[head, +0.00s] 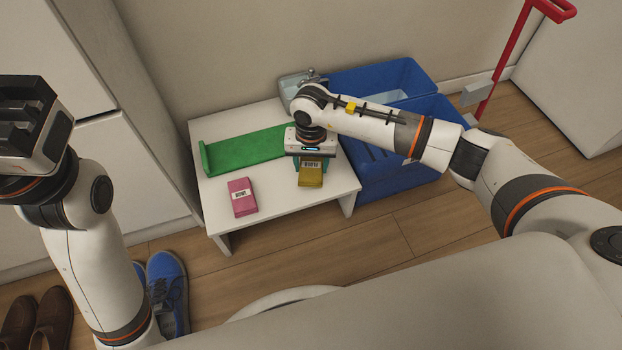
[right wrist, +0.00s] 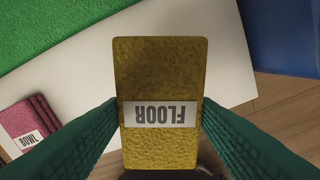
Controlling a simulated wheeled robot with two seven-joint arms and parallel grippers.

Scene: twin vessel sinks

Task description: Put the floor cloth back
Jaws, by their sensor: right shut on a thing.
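The floor cloth (head: 311,177) is a yellow folded block with a white FLOOR label, at the right part of the low white table. My right gripper (head: 312,163) points down and is shut on it. In the right wrist view the cloth (right wrist: 160,75) sits between the two green fingers. I cannot tell whether it touches the table. A green mat (head: 245,148) with a raised left end lies along the back of the table. My left gripper (head: 22,115) is raised at the far left, away from the table; its jaws are unclear.
A pink folded cloth (head: 242,197) labelled BOWL lies at the table's (head: 275,205) front left. Blue crates (head: 375,172) stand right of the table. A metal thing (head: 296,84) is partly hidden behind my right arm. Blue shoes (head: 166,285) stand on the floor at left.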

